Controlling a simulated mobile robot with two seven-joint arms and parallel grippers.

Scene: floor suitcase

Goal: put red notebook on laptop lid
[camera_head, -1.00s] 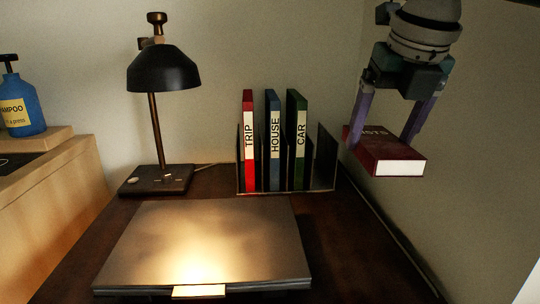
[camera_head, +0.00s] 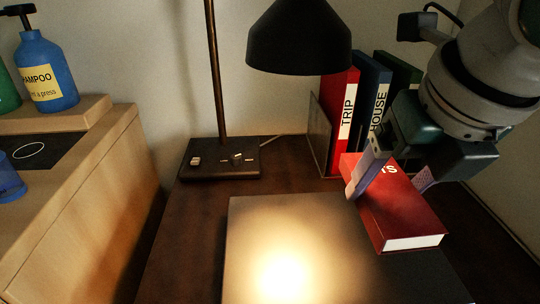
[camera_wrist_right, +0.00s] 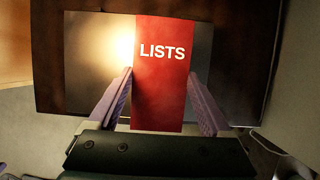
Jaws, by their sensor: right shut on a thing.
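The red notebook (camera_head: 403,213), with "LISTS" on its cover, is held by my right gripper (camera_head: 392,182) near the right part of the laptop. In the right wrist view the notebook (camera_wrist_right: 163,95) lies between the two purple fingers (camera_wrist_right: 163,92), one at each long side. The closed laptop (camera_head: 250,225) lies on the desk under lamp light, and its lid also shows in the right wrist view (camera_wrist_right: 90,60). The notebook overlaps the lid's right part in both views. I cannot tell whether it touches the lid. My left gripper is not in view.
A black desk lamp (camera_head: 300,40) stands behind the laptop, its shade over the far side. A red TRIP binder (camera_head: 342,120) and a blue HOUSE binder (camera_head: 372,95) stand in a rack behind my right gripper. A wooden cabinet (camera_head: 110,170) with bottles is at left.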

